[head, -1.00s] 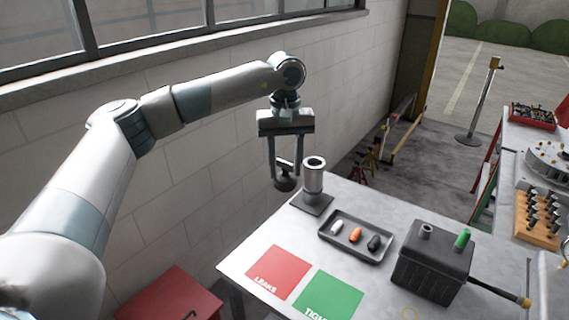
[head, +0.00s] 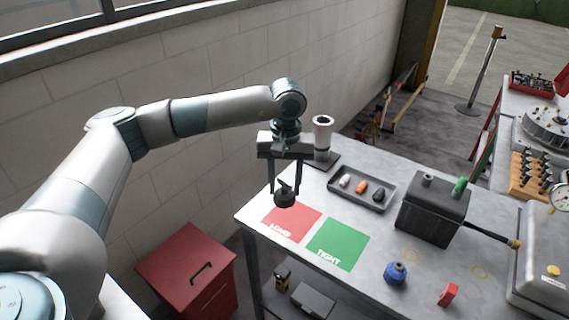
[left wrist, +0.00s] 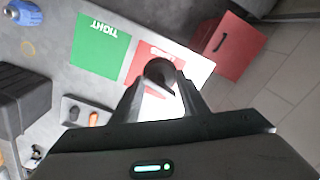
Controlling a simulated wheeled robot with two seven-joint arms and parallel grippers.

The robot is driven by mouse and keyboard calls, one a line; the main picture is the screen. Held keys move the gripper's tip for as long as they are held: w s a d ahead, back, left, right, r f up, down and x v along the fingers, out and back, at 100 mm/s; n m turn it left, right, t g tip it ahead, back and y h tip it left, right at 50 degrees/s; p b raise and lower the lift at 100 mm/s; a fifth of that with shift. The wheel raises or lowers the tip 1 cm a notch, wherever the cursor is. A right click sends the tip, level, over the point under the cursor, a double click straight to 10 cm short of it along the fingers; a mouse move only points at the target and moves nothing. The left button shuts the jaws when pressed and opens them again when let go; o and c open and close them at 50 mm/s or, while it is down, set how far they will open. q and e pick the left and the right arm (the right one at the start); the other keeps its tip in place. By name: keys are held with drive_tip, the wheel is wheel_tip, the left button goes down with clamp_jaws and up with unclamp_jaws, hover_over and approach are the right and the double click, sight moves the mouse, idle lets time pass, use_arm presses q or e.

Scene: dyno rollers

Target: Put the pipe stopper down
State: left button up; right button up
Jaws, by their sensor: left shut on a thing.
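The pipe stopper (head: 285,198) is a dark, rounded piece held between the fingers of my left gripper (head: 285,186). In the left wrist view the stopper (left wrist: 160,72) shows as a dark round shape between the fingertips, over the red mat's edge. Its height above the table is hard to tell. A green mat marked TIGHT (head: 338,243) lies beside the red one. My right gripper is not in view.
A grey tray (head: 386,204) holds white, orange and dark plugs. A metal cylinder (head: 322,140) stands behind my gripper. A black box (head: 432,215) with a handle, a blue object (head: 396,273) and a red block (head: 448,294) are further right. A red cabinet (head: 190,275) stands lower left.

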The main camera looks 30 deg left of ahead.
use_arm(q)
drive_tip(key=s+d+f+m+b, duration=0.1)
drive_tip(key=s+d+f, duration=0.3)
drive_tip(key=s+f, duration=0.4)
drive_tip(key=s+d+f+m+b, duration=0.1)
drive_tip(key=s+d+f+m, duration=0.3)
drive_tip(key=s+f, duration=0.4)
drive_tip(key=s, duration=0.3)
drive_tip(key=shift+s+d+f, duration=0.3)
drive_tip(key=shift+d+f, duration=0.05)
